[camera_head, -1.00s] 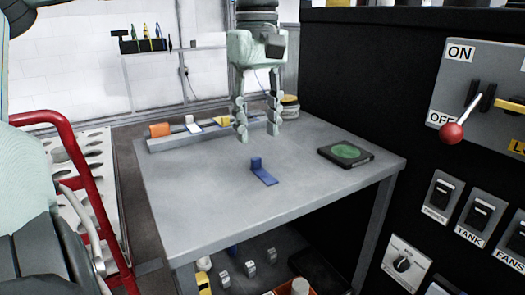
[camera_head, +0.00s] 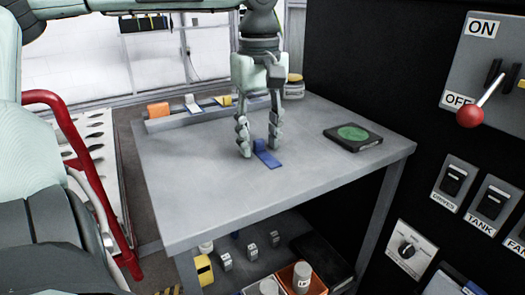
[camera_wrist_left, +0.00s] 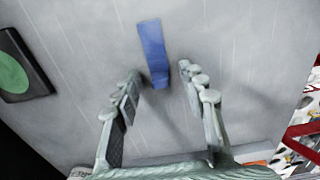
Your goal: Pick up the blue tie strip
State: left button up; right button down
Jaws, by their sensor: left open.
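The blue tie strip (camera_head: 267,159) lies on the grey table, with a small upright block-like end and a flat tail. It also shows in the left wrist view (camera_wrist_left: 153,50), just beyond and between the fingertips. My left gripper (camera_head: 260,150) points down close above the table, with its fingers apart around the strip's raised end. In the left wrist view the left gripper (camera_wrist_left: 161,74) is open and nothing is held. One finger partly hides the strip in the head view. My right gripper is not in view.
The grey table (camera_head: 190,190) is mostly clear. A black pad with a green disc (camera_head: 352,134) lies at the right. Orange (camera_head: 159,109), white and yellow pieces sit along a rear rail. A dark panel with switches and a red-knobbed lever (camera_head: 470,117) stands right.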

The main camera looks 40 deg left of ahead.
pick_arm(q)
jog(key=shift+c, duration=0.6)
jog(key=c, duration=0.7)
jog(key=shift+r, duration=0.1)
